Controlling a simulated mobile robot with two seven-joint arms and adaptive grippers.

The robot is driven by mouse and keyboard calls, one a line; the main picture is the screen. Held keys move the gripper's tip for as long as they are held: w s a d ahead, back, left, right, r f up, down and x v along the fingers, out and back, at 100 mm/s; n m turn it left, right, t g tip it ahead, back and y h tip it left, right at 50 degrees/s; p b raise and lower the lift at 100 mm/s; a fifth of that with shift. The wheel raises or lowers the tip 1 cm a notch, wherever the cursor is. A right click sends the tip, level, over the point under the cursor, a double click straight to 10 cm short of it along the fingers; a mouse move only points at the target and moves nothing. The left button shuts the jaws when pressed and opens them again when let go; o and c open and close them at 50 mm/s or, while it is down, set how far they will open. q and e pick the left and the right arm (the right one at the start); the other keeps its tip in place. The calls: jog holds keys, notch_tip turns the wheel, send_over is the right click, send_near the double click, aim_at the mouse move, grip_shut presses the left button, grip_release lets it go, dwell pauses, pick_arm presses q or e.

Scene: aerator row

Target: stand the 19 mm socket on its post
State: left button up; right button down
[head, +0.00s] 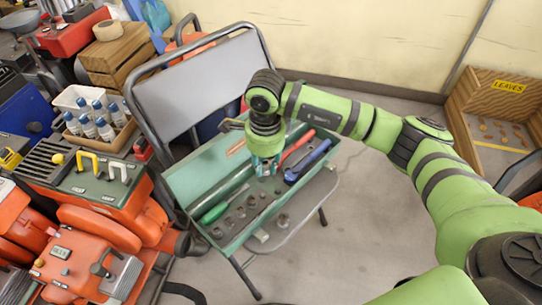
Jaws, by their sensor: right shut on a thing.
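My right gripper (266,165) points down over the open green toolbox (183,178). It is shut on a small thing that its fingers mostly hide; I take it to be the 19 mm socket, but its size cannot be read. Several small grey sockets (240,212) stand in a slanting row in the toolbox, below and left of the gripper. Which post is the 19 mm one cannot be told from here. My left gripper is not in view.
The toolbox stands on a folding chair (205,82). In the box are a green-handled screwdriver (214,213), red-handled pliers (297,146) and a blue tool (308,160). Orange machines (92,260) crowd the left. A wooden box marked LEAVES (500,100) is at the right. Floor between is clear.

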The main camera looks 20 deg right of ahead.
aim_at(263, 195)
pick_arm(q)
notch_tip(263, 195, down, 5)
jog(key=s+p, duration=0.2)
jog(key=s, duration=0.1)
pick_arm(e)
jog(key=f+m, duration=0.1)
jog(key=m, duration=0.2)
jog(key=f+m, duration=0.2)
jog(key=m, duration=0.2)
jog(key=f+m, duration=0.2)
jog(key=m, duration=0.2)
jog(key=shift+w+a, duration=0.35)
jog(key=shift+a, duration=0.05)
jog(key=shift+f+b, duration=0.85)
jog(key=shift+f, duration=0.4)
jog(key=shift+f+b, duration=1)
jog(key=shift+f, duration=0.25)
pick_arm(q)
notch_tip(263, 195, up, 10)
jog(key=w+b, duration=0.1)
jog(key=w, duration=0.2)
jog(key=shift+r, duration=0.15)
pick_arm(e)
jog(key=shift+f, duration=0.95)
pick_arm(q)
jog(key=shift+b, duration=0.45)
pick_arm(e)
jog(key=shift+f, duration=0.3)
